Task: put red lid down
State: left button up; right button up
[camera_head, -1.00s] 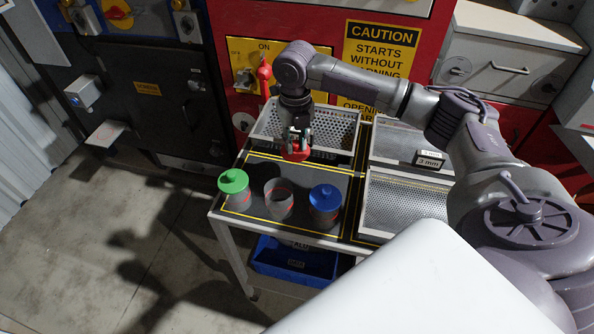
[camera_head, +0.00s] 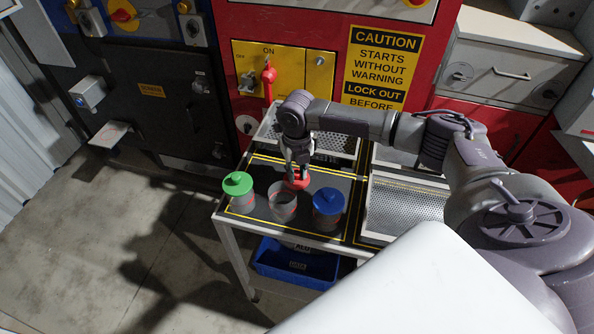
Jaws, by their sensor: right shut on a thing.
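My right gripper (camera_head: 298,173) points down, shut on the red lid (camera_head: 297,184). The lid is just behind and to the right of the open grey jar (camera_head: 283,208), close to the table top; I cannot tell whether it touches the table. The open jar stands between a jar with a green lid (camera_head: 238,184) and a jar with a blue lid (camera_head: 328,202). The gripper hides part of the lid. My left gripper is not in view.
The jars stand on a dark table (camera_head: 356,187) with yellow lines. A perforated tray (camera_head: 335,143) lies behind the gripper and another perforated tray (camera_head: 405,208) lies to the right. A blue bin (camera_head: 295,263) is below the table.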

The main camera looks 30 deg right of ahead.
aim_at(297, 173)
jog(key=shift+f, duration=0.15)
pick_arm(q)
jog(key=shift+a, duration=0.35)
pick_arm(e)
jog(key=o, duration=0.8)
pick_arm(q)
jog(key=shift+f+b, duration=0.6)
pick_arm(e)
notch_tip(297, 173, up, 12)
jog(key=shift+r, duration=0.2)
